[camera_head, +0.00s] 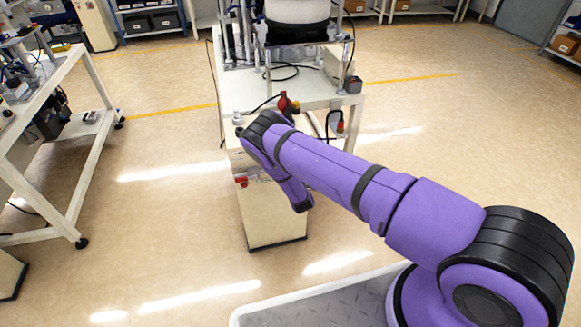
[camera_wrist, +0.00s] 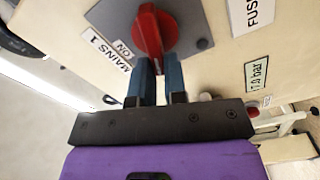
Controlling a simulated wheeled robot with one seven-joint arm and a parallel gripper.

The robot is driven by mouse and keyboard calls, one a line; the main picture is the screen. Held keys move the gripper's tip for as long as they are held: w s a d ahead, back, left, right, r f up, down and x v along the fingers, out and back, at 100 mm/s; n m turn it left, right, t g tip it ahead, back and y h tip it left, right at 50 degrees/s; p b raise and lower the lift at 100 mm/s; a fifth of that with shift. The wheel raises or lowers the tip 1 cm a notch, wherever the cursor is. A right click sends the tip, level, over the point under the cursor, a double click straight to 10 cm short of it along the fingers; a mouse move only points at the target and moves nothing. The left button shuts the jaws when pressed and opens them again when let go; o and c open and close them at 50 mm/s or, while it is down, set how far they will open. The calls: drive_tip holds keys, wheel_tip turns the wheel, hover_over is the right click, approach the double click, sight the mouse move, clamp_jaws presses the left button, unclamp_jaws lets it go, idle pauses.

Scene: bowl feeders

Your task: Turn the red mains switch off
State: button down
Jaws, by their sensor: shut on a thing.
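The red mains switch (camera_wrist: 150,28) is a raised handle on a grey plate (camera_wrist: 190,22) on a cream cabinet front. Its handle runs roughly up and down in the wrist view. In the head view my arm hides the fingers, and I cannot tell for sure which red part there is this switch.
A round knob (camera_wrist: 205,97) is close beside my gripper. The cream cabinet (camera_head: 270,220) stands on open floor. A white workbench (camera_head: 50,130) stands at left.

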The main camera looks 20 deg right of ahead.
drive_tip(key=shift+a+f+n, duration=0.1)
drive_tip(key=shift+f+n, duration=0.15)
drive_tip(key=shift+n, duration=0.7)
drive_tip(key=shift+f+n, duration=0.25)
drive_tip(key=shift+n, duration=0.7)
drive_tip(key=c, duration=1.2)
unclamp_jaws()
drive_tip(key=shift+o, duration=0.2)
drive_tip(key=shift+s, duration=0.1)
drive_tip(key=s, duration=1)
drive_tip(key=shift+s, duration=0.35)
